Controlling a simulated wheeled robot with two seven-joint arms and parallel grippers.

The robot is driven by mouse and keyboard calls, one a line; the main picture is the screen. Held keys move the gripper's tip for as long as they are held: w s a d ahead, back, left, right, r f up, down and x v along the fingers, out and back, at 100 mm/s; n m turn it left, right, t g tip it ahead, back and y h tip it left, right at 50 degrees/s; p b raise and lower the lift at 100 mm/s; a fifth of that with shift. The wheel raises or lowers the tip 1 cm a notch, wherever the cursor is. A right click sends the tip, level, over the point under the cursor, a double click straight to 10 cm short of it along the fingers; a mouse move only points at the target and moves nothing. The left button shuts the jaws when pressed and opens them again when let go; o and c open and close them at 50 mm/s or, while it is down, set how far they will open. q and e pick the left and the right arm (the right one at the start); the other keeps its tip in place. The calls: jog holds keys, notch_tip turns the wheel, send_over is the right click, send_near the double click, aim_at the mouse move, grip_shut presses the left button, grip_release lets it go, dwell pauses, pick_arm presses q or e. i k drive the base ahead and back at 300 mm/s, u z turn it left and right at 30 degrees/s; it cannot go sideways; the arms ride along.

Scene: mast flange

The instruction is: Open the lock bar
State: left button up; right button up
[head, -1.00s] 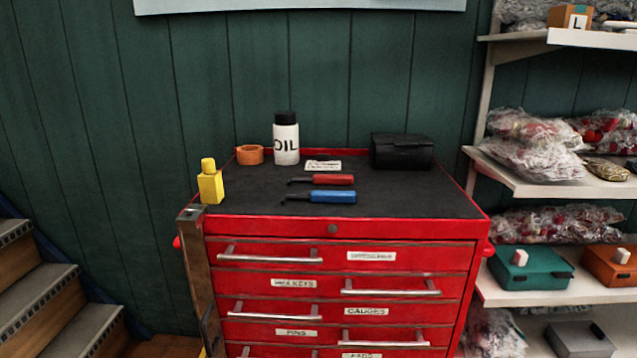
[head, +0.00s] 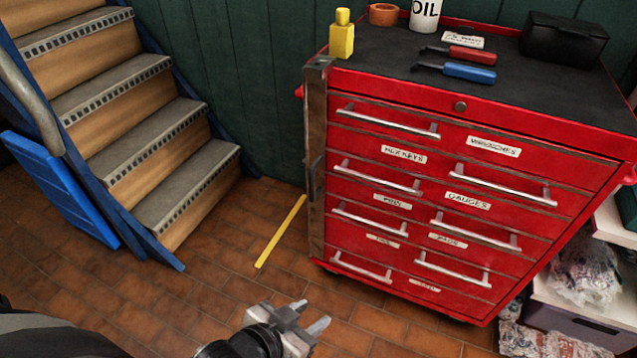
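The lock bar (head: 316,150) is a long, worn brown-grey metal strip. It stands upright along the left front edge of the red tool cabinet (head: 390,90). A dark handle (head: 316,178) sits about halfway down it. I cannot tell whether the bar overlaps the drawer ends. My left gripper (head: 312,315) is low at the bottom of the head view, in front of the cabinet and well apart from the bar. Its two fingers are spread with nothing between them. My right gripper is not in view.
Wooden stairs (head: 150,140) with a blue frame rise at the left. A yellow strip (head: 280,232) lies on the tiled floor left of the cabinet. A yellow bottle (head: 342,36) stands on the cabinet top near the bar. Shelving with bagged goods (head: 582,272) is at the right.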

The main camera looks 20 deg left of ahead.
aim_at(315, 97)
jog(key=u, duration=0.35)
jog(key=k, duration=0.2)
jog(key=u, duration=1.35)
jog(key=i, duration=0.5)
jog(key=z, duration=0.05)
